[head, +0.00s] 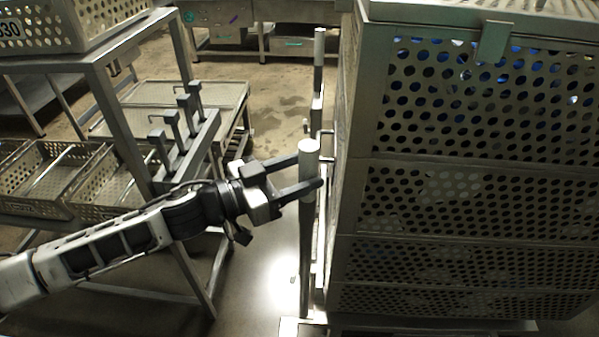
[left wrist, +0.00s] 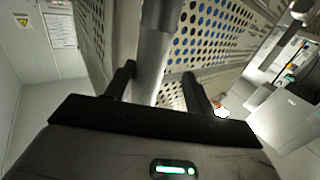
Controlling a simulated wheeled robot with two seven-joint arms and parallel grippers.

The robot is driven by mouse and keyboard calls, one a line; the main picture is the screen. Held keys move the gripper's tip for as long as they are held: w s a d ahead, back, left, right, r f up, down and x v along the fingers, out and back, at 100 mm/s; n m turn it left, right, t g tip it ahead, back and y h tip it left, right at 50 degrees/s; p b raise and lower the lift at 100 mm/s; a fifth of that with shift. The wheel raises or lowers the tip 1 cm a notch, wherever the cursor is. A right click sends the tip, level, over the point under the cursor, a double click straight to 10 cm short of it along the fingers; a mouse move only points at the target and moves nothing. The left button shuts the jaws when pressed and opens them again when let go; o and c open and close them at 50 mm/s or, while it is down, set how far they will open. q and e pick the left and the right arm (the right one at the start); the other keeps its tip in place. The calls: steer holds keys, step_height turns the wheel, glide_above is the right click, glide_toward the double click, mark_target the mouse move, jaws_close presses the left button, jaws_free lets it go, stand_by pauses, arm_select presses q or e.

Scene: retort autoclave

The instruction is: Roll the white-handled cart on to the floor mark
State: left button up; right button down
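The cart (head: 345,120) is the tall one at the right of the head view, carrying a stack of perforated metal baskets (head: 470,190). A pale, upright handle post (head: 308,220) stands at its near left side. The post also shows in the left wrist view (left wrist: 152,55). My left gripper (head: 314,170) has one finger on each side of the post, near its top. In the left wrist view the fingers (left wrist: 158,88) stand apart, with a gap visible beside the post. My right gripper is in neither view. I cannot make out a floor mark.
A metal rack (head: 105,100) with perforated trays (head: 40,180) stands at the left, close to my left arm. A low flat cart (head: 220,92) is behind it. Bare floor (head: 265,250) lies between rack and cart, with a bright glare patch.

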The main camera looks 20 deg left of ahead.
arm_select(q)
steer(key=shift+w+d, duration=0.15)
steer(key=shift+w, duration=0.05)
steer(key=v, duration=1.6)
steer(key=shift+b, duration=0.45)
